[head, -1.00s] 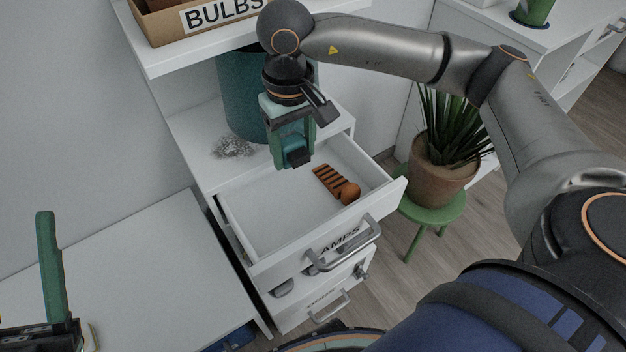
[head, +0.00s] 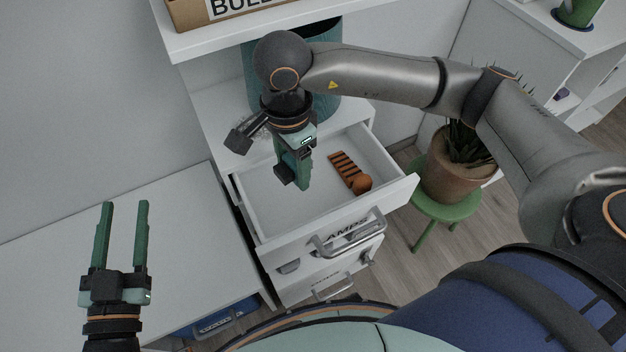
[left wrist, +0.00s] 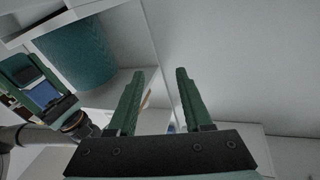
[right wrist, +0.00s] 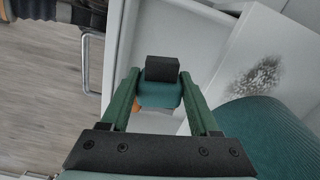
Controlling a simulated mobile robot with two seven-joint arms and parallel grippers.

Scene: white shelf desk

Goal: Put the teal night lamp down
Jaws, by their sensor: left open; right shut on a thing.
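The teal night lamp (right wrist: 160,96), with a black block at its end, is between the green fingers of my right gripper (right wrist: 162,88) in the right wrist view. In the head view my right gripper (head: 294,186) is shut on it, above the open top drawer (head: 262,224); the fingers hide most of the lamp, and its black part (head: 284,174) shows. I cannot tell its exact height over the drawer floor. My left gripper (head: 124,204) is open and empty above the lower white desk. It also shows in the left wrist view (left wrist: 154,85).
An orange ribbed object with a round end (head: 350,172) lies at the drawer's right side; its left part is bare. A potted plant (head: 455,165) stands on a green stool (head: 428,207) at right.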

